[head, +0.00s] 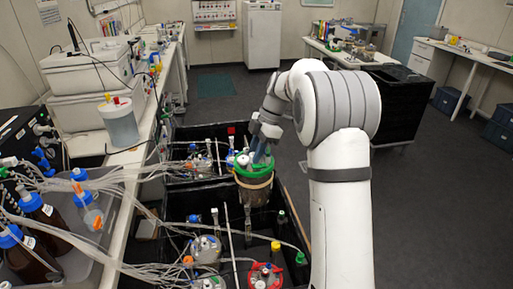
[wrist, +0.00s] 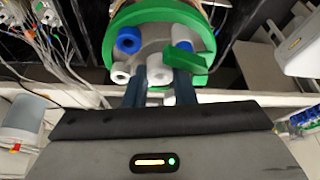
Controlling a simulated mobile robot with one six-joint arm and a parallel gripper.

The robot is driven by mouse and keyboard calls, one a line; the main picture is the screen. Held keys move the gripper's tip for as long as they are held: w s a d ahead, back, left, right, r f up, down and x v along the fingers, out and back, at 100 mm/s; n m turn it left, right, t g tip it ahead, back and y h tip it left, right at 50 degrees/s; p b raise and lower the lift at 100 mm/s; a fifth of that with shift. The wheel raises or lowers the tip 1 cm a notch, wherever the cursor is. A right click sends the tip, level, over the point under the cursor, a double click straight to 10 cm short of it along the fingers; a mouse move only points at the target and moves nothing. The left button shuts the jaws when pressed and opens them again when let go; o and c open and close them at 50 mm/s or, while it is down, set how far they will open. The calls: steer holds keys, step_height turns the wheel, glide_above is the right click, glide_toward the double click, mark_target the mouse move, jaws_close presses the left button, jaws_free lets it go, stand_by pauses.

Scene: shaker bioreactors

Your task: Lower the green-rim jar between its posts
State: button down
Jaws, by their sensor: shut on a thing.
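The green-rim jar (head: 254,182) hangs upright in my gripper (head: 262,154) above the black shaker box. It has a green ring, a tan band and a clear lower body. In the wrist view, the green rim (wrist: 112,50) and lid with white and blue caps fill the top middle. The two dark fingers of my gripper (wrist: 158,88) are shut at a white port on the lid. A thin upright metal post (head: 248,225) stands just below the jar; another (head: 229,230) stands to its left. Whether the jar lines up with the posts cannot be told.
The black box (head: 177,200) holds other jars: a red-rim jar (head: 265,277) at the front, one with a grey lid (head: 204,246), and one behind left. Tubes run in from the left bench (head: 130,160). A black cart (head: 398,100) stands at right; the floor there is clear.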

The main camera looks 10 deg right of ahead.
steer(key=shift+d+r, duration=0.15)
steer(key=shift+d, duration=0.05)
stand_by(0.3)
